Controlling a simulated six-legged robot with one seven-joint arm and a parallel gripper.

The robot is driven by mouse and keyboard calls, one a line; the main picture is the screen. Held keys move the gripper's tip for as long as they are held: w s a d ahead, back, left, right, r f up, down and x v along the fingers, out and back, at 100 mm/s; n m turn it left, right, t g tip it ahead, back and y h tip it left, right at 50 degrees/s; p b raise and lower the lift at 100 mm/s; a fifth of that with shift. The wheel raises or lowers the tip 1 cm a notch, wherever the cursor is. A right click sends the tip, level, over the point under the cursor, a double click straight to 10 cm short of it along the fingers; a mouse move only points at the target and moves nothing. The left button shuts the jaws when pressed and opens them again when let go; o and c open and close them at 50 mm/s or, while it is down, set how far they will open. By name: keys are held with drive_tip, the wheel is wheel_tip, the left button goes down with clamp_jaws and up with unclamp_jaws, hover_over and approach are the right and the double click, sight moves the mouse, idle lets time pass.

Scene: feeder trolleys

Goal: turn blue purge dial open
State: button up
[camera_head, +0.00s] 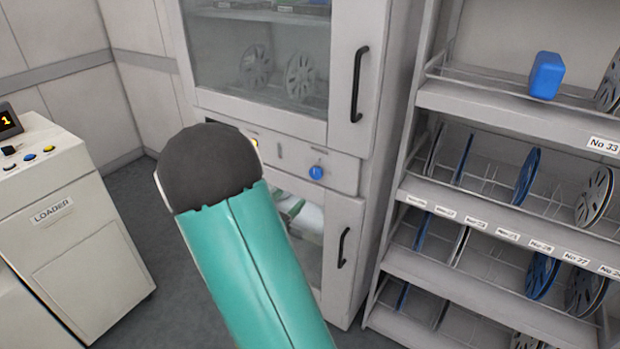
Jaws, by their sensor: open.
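The blue purge dial (316,172) is a small round knob on the panel strip of the white cabinet (345,180), between its upper glass door and its lower door. A small lighter mark shows on the dial, but it is too small to tell how far it is turned. My teal arm link with a dark rounded end rises in front of the cabinet, left of the dial, and hides part of the panel and lower door. My gripper is not in view.
The upper door (262,55) and lower door have black handles on their right and look shut. A loader unit (75,230) stands at left. A shelf rack (500,105) with reels and a blue block (546,76) stands close at right.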

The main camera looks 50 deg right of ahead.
sight(314, 175)
drive_tip(key=d, duration=0.4)
drive_tip(key=w+d, duration=0.1)
drive_tip(key=d, duration=0.7)
drive_tip(key=shift+w+d, duration=0.15)
drive_tip(key=shift+d, duration=0.1)
drive_tip(key=c, duration=1)
